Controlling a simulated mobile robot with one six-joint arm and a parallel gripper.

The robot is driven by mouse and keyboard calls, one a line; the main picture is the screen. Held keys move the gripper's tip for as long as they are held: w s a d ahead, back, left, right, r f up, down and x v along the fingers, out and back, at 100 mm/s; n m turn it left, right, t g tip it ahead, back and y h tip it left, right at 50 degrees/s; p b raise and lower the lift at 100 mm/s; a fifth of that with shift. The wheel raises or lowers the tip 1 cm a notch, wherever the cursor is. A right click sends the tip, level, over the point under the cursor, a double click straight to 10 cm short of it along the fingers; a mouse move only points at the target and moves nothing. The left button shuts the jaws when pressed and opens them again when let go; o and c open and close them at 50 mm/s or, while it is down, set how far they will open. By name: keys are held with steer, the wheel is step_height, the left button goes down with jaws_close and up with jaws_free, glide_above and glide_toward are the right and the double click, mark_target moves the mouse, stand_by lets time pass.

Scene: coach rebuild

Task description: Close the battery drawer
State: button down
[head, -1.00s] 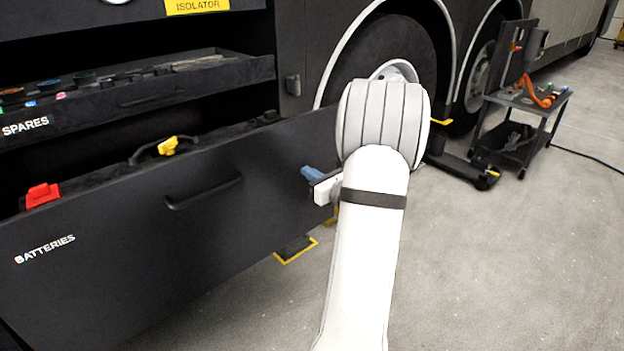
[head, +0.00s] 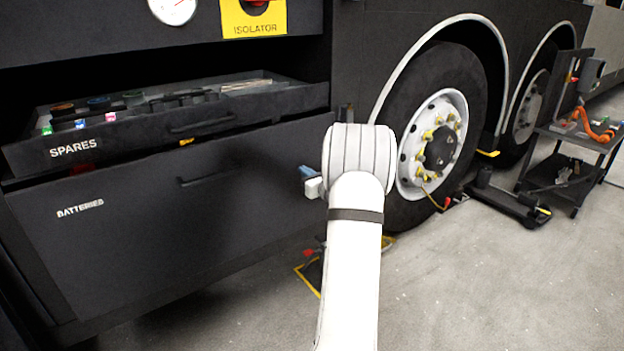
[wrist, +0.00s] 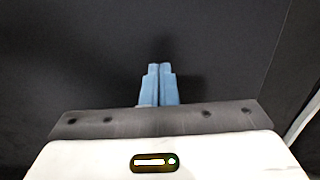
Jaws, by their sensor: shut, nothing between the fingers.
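The battery drawer (head: 140,235) is the wide black front marked BATTERIES in the head view, with a black bar handle (head: 204,178) near its upper middle. It still stands a little out, and a sliver of red and yellow shows between it and the SPARES drawer above. My gripper (head: 309,172) is at the right end of the drawer front. In the wrist view my gripper (wrist: 158,72) shows its blue fingers shut together and empty, pointing at a plain black surface. Whether the tips touch it I cannot tell.
The SPARES drawer (head: 175,120) above is pulled out, with small parts inside. A wheel (head: 435,145) stands right of my arm. A jack (head: 505,198) and a tool cart (head: 570,150) are further right. The floor at the front right is clear.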

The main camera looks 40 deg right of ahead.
steer(key=shift+w+d+r, duration=0.1)
steer(key=shift+w+r, duration=0.1)
steer(key=shift+w, duration=1.05)
steer(key=shift+r, duration=0.15)
steer(key=s+a+p, duration=0.1)
steer(key=s, duration=1.3)
steer(key=shift+s+f+p, duration=0.2)
steer(key=shift+f+p, duration=0.2)
